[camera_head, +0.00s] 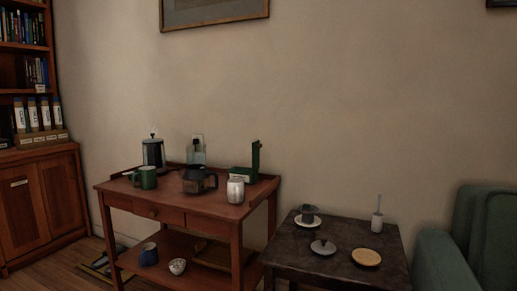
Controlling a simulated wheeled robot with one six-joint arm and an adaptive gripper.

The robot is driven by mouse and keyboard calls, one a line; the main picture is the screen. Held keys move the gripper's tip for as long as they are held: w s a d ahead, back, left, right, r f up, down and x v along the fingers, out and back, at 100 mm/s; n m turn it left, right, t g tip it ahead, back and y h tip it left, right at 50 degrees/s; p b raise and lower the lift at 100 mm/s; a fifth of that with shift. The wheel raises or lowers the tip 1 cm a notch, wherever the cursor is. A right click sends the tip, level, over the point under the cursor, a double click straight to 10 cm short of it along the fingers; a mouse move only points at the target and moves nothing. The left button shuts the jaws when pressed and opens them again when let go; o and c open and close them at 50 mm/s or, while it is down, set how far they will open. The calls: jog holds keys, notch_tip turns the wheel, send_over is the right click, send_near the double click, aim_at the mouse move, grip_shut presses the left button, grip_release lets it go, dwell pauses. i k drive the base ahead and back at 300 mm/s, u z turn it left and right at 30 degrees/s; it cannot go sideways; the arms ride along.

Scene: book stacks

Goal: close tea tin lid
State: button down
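The tea tin (240,174) looks like a small dark green box at the back right of the wooden side table. Its lid (256,156) stands upright at the tin's right side, so the tin is open. A pale metal canister (236,191) stands in front of it and may hide part of its lower front. My gripper does not show in this view.
The reddish wooden table (219,211) also holds a green mug (146,177), a dark pot (197,180) and a kettle (153,152). A dark low table (321,266) with dishes stands to the right, beside a green armchair (440,262). A bookcase (38,160) is at left.

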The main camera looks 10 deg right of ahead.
aim_at(256, 145)
jog(key=u, duration=0.6)
jog(key=i, duration=1.25)
jog(key=z, duration=0.55)
